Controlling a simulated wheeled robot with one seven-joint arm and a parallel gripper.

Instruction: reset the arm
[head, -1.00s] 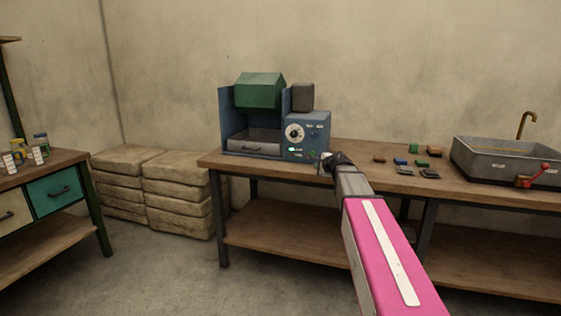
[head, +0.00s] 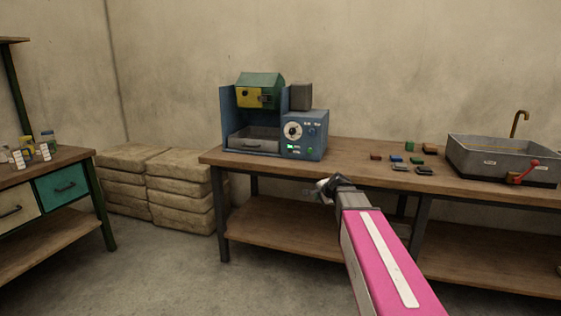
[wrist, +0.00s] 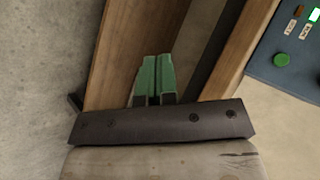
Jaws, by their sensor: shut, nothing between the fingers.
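My gripper (head: 326,184) is in front of the workbench's front edge, a little below the top, at the end of my pink arm. In the wrist view its two green fingers (wrist: 155,78) are together, with nothing between them. The blue machine (head: 305,135) stands on the bench behind it, apart from the gripper. The machine has a dial, a lit green display and a green hood (head: 262,82) with a yellow front panel.
The workbench (head: 350,150) also carries several small coloured blocks (head: 398,160) and a grey sink (head: 495,158) with a red lever. Stacked sacks (head: 180,190) stand left of it. A drawer table (head: 60,160) with jars is at far left. The floor between is clear.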

